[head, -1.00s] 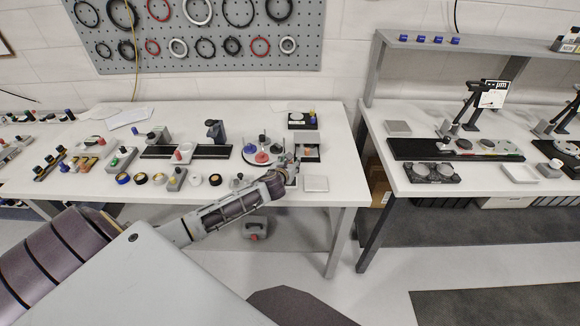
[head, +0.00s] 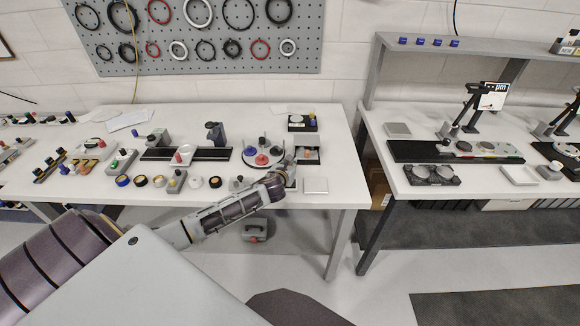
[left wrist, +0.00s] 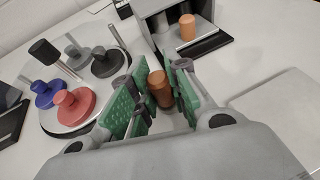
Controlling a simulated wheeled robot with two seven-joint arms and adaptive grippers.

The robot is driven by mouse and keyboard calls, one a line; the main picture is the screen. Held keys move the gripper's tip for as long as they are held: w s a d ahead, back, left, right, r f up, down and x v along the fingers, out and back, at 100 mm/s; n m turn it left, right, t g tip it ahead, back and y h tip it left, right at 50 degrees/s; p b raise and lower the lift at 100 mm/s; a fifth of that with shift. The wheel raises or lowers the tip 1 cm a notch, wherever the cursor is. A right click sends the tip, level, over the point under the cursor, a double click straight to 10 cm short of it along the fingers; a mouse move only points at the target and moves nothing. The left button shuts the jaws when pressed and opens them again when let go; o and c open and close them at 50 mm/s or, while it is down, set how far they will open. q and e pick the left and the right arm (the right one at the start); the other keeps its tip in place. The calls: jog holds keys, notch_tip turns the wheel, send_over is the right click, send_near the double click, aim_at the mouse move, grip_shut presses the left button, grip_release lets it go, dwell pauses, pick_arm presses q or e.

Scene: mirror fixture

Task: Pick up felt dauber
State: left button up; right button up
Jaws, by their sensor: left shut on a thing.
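The felt dauber (left wrist: 160,92), a short orange-brown cylinder, stands upright between the green pads of my left gripper (left wrist: 161,76) in the left wrist view. The gripper is shut on it, and its lower part is partly hidden by the fingers. In the head view my left gripper (head: 289,164) is small, at the right front part of the left bench, and the dauber in it cannot be made out. A similar orange cylinder (left wrist: 187,27) stands in an open grey box (left wrist: 150,7) beyond the gripper. My right gripper is not in view.
A round tray (left wrist: 123,47) with red, blue and dark knobbed pieces stands left of the gripper. A pale square plate (head: 315,186) lies to its right. The left bench (head: 335,150) is clear along its right edge; a gap separates it from the right bench.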

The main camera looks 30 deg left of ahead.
pick_arm(q)
jog(key=shift+r, duration=4.95)
jog(key=shift+s+f, duration=0.1)
